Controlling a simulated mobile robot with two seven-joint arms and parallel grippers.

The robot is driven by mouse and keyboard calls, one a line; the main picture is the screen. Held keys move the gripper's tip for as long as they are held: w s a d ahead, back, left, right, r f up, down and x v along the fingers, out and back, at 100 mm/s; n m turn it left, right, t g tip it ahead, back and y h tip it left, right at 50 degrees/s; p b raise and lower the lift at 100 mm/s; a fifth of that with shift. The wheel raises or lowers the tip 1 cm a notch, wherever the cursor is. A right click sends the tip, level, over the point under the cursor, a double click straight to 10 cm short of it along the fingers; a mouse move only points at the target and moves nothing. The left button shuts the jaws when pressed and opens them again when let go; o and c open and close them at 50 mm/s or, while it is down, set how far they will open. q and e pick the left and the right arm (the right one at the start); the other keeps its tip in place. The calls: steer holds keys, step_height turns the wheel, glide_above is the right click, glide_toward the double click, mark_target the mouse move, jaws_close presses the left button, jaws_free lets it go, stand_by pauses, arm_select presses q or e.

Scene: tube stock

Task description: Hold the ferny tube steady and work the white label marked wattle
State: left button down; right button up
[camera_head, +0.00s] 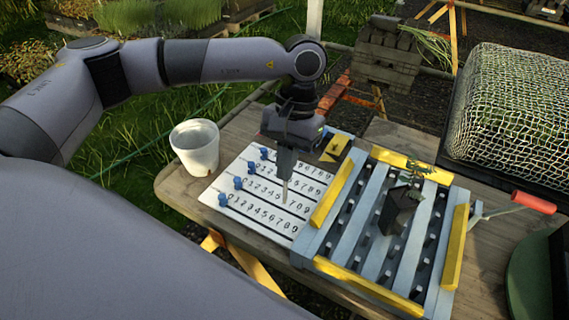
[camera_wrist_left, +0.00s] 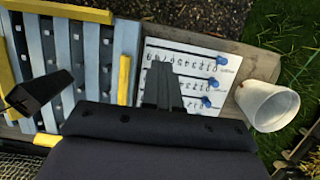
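A dark square tube (camera_head: 398,208) with a small ferny plant stands in the slatted blue-grey tray; in the left wrist view the dark tube (camera_wrist_left: 38,92) is at the far left. A white board (camera_head: 262,222) with several rows of numbers lies left of the tray, each row with a blue peg (camera_head: 238,183) at its left end. The board (camera_wrist_left: 150,47) also shows in the left wrist view. Small print beside the pegs is too small to read, so I cannot tell which is wattle. My left gripper (camera_head: 286,190) points down over the board, fingers together, apparently empty. My right gripper is not in view.
The tray (camera_head: 372,225) has yellow edge bars and a red-handled crank (camera_head: 533,202) at its right. A white cup (camera_head: 196,148) stands left of the board. A yellow card (camera_head: 335,147) lies behind it.

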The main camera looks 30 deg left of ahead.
arm_select(q)
steer(key=w+d+r+n, duration=0.3)
steer(key=d, duration=0.4)
steer(key=w+d+r+n+h, duration=0.1)
steer(key=w+d+r, duration=0.3)
steer(key=d, duration=0.4)
steer(key=w+d+r+n+t+h, duration=0.1)
steer(key=w+d+r+n, duration=0.2)
steer(key=d, duration=0.4)
steer(key=shift+w+d+r+n, duration=0.15)
steer(key=shift+w+r+n, duration=0.1)
steer(key=shift+n, duration=0.55)
